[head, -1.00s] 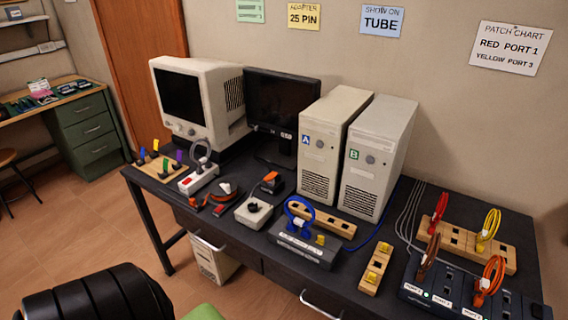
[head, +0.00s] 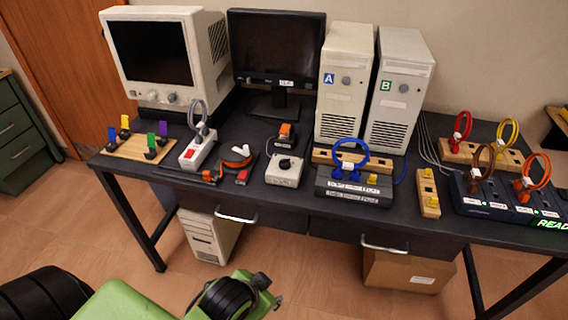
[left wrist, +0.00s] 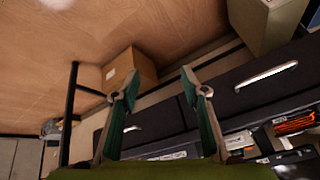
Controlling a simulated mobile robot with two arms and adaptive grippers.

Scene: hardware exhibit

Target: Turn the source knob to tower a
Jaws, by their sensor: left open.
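The source knob (head: 284,163) is a small black dial on top of a white switch box (head: 283,175), in the middle of the desk in the head view. Its pointer direction is too small to read. Tower A (head: 340,85) is a beige computer case with a blue A label, behind and right of the box. Tower B (head: 397,95), with a green B label, stands right of it. My left gripper (head: 271,292) is low in front of the desk, well apart from the knob. In the left wrist view its two fingers (left wrist: 158,88) are spread and empty. My right gripper is out of view.
An orange-topped switch (head: 287,131) stands behind the box, and a blue-cabled dock (head: 353,188) to its right. A white power strip (head: 197,151) lies to the left. Drawer handles (head: 236,218) jut from the desk front. A cardboard box (head: 409,270) sits below.

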